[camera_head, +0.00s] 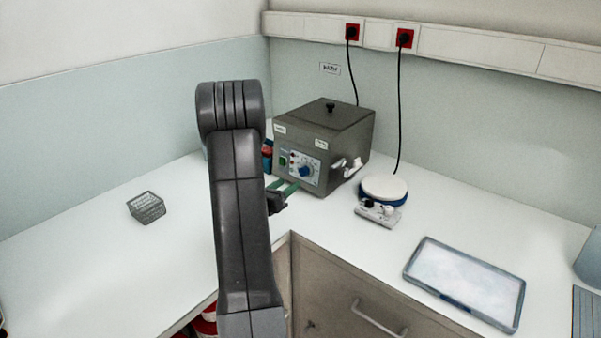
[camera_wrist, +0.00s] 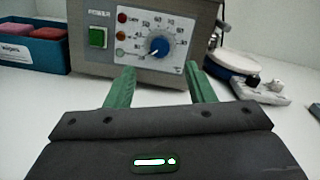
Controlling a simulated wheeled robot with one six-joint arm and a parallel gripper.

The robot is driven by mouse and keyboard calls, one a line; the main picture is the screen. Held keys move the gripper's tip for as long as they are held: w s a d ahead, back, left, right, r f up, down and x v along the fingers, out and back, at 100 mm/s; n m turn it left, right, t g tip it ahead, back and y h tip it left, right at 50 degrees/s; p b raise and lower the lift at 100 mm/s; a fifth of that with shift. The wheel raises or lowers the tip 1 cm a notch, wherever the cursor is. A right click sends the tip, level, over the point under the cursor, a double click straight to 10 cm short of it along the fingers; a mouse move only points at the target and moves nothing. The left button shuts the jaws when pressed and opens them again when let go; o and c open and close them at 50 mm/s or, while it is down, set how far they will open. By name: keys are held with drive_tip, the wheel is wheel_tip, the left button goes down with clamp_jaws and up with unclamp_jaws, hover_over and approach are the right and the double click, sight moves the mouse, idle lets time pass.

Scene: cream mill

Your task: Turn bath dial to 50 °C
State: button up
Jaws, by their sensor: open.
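The bath is a grey metal box (camera_head: 322,135) with a black lid knob, on the corner of the white counter. Its blue temperature dial (camera_wrist: 159,46) sits on a white scale panel and also shows in the head view (camera_head: 305,171). The dial's pale mark appears to point to the lower left, towards the low numbers; the exact reading is too small to tell. My gripper (camera_wrist: 159,70) is open and empty, its green fingers spread to either side below the dial, apart from it. In the head view my gripper (camera_head: 284,188) is just in front of the bath's front panel.
A green power switch (camera_wrist: 98,37) and indicator lamps (camera_wrist: 122,36) are left of the dial. A wire basket (camera_head: 146,207) and tray (camera_head: 465,283) lie farther off.

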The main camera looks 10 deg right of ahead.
sight(302, 174)
drive_tip(key=p+x, duration=0.1)
drive_tip(key=x, duration=0.7)
drive_tip(key=shift+p, duration=0.3)
drive_tip(key=shift+a, duration=0.1)
drive_tip(key=shift+c, duration=0.4)
drive_tip(key=c, duration=0.9)
drive_tip(key=shift+f+b, duration=0.1)
drive_tip(key=shift+b, duration=0.35)
